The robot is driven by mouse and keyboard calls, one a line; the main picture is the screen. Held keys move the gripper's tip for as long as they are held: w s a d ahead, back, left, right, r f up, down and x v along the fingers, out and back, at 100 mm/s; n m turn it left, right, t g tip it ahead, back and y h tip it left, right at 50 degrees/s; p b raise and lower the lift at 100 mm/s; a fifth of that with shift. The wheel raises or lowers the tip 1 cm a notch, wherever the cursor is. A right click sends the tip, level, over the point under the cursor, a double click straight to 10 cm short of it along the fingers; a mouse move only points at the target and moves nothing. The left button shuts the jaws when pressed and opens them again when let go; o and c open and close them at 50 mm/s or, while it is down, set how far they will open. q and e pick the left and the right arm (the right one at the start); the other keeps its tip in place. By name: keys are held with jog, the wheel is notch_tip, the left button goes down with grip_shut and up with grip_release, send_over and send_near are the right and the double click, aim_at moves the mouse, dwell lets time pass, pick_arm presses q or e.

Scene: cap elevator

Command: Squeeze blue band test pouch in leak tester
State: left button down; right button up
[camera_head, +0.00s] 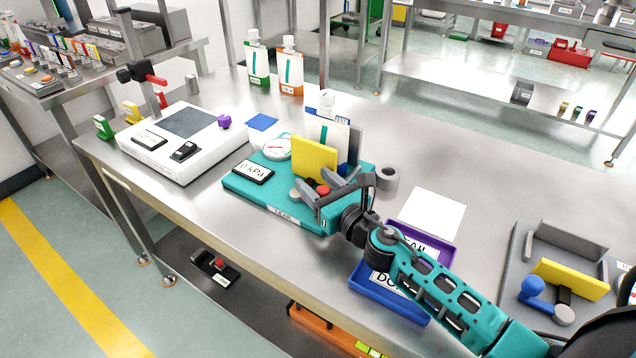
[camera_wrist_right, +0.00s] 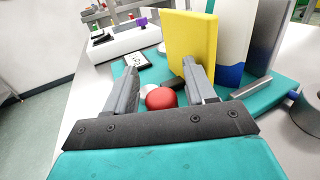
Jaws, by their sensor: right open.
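The leak tester (camera_head: 240,190) is a teal base with a yellow plate (camera_head: 314,160), a round gauge (camera_head: 278,147), a kPa display (camera_head: 253,172) and a red knob (camera_head: 323,190). The white pouch with blue marking (camera_head: 322,132) stands upright behind the yellow plate, which hides its lower part; it also shows in the right wrist view (camera_wrist_right: 233,35). My right gripper (camera_head: 319,186) is open, low over the tester's front. In the right wrist view the red knob (camera_wrist_right: 160,98) lies between its fingers; contact cannot be told. My left gripper is not in view.
A white device (camera_head: 180,143) stands left. Green-band (camera_head: 257,65) and orange-band (camera_head: 290,70) pouches stand at the back. A grey ring (camera_head: 386,178) is right of the tester. Purple (camera_head: 445,256) and blue (camera_head: 400,308) trays lie near my arm. A grey fixture (camera_head: 520,255) stands far right.

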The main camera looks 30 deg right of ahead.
jog(key=shift+c, duration=0.5)
grip_shut()
